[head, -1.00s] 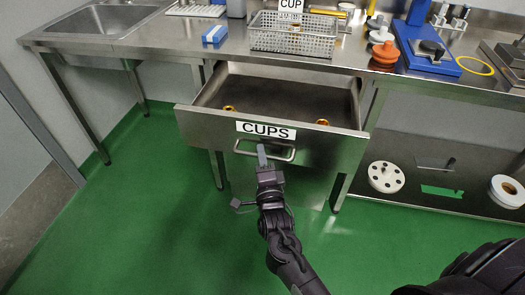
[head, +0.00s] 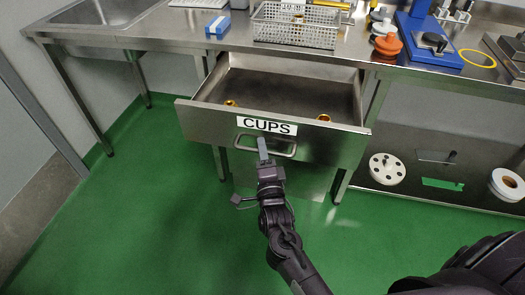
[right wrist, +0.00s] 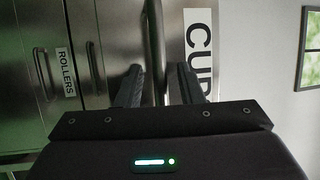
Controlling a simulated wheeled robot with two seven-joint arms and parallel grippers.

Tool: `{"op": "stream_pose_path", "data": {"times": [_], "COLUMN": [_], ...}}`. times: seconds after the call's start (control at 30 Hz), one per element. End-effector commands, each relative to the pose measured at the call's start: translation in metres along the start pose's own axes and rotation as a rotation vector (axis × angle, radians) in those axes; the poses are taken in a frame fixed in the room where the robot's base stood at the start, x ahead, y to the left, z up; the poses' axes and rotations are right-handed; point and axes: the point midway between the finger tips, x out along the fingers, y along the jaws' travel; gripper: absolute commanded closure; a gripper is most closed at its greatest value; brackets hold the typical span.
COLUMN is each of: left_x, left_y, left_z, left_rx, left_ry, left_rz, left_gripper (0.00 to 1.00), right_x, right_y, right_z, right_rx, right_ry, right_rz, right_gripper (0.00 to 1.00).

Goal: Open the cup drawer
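The cup drawer (head: 215,118) is a steel drawer under the counter, labelled CUPS, and it stands pulled well out. Its inside shows, with two small gold-coloured items (head: 323,118) near the front. The drawer handle (head: 290,148) is a metal bar below the label. My left gripper is not in view.
The steel counter (head: 180,48) holds a wire basket (head: 295,35), a blue block (head: 217,26) and a blue stand (head: 435,50). A low shelf with a white disc (head: 387,169) and rolls is at the right. Green floor (head: 130,220) is clear at the left.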

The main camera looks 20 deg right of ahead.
Motion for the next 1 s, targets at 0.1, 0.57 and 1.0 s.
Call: {"op": "stream_pose_path", "data": {"times": [0.1,0.57,1.0], "left_x": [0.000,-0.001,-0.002], "left_y": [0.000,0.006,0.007], "left_z": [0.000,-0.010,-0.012], "left_rx": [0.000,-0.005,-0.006], "left_ry": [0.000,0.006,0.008], "left_rz": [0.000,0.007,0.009], "left_gripper": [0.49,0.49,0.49], "right_x": [0.000,-0.063,-0.078], "right_y": [0.000,0.002,0.000], "right_z": [0.000,0.000,0.000], "right_rx": [0.000,0.000,0.000], "right_ry": [0.000,0.000,0.000], "right_rz": [0.000,0.002,-0.001], "right_gripper": [0.66,0.66,0.66]}}
